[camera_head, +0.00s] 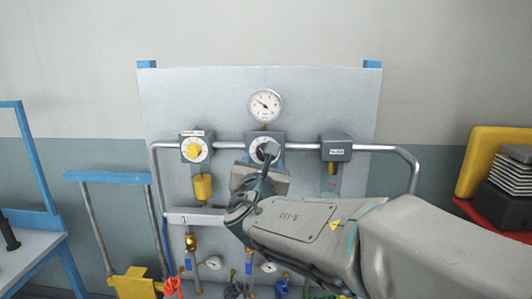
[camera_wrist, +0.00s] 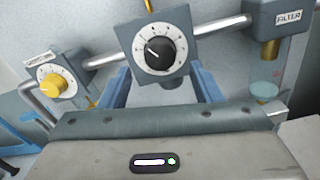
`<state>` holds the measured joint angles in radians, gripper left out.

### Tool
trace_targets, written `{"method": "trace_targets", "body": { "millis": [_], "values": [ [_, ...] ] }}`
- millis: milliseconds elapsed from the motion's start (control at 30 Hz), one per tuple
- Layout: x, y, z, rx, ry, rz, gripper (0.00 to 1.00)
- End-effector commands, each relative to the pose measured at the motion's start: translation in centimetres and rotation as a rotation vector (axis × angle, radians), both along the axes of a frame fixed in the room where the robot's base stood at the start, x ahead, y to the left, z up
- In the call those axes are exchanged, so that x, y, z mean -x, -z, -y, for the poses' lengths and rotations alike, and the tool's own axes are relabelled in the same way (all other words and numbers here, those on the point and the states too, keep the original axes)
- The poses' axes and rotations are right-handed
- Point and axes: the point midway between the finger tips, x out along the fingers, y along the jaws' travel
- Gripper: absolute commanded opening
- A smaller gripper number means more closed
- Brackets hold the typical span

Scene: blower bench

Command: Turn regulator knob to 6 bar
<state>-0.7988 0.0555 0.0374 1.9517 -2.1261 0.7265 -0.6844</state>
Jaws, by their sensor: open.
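A grey box with a black knob (camera_wrist: 158,52) on a white dial sits in the middle of the pipe. The knob's white mark points to the upper left, but the scale numbers are too small to read. My gripper (camera_wrist: 162,88) is open and empty in front of this box, its two fingers apart below and to either side of the knob. In the head view my gripper (camera_head: 268,158) partly hides the middle dial (camera_head: 256,150). A round pressure gauge (camera_head: 265,105) sits above it, its needle toward the upper left.
A similar box with a yellow knob (camera_head: 194,150) is on the left, its label unreadable. A box marked FILTER (camera_head: 337,150) is on the right. The grey pipe (camera_head: 385,148) runs between them. Smaller gauges, valves and hoses are below.

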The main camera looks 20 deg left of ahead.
Motion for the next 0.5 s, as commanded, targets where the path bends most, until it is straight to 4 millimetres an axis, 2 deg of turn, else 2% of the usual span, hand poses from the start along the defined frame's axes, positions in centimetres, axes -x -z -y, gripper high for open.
{"method": "trace_targets", "body": {
  "millis": [33,200,500],
  "values": [
    [-0.9,-0.1,-0.2,0.003,0.001,-0.001,0.58],
    [-2.9,-0.1,-0.7,0.002,0.001,-0.001,0.58],
    [-3.9,0.0,-0.9,0.0,0.0,-0.001,0.58]
  ]
}}
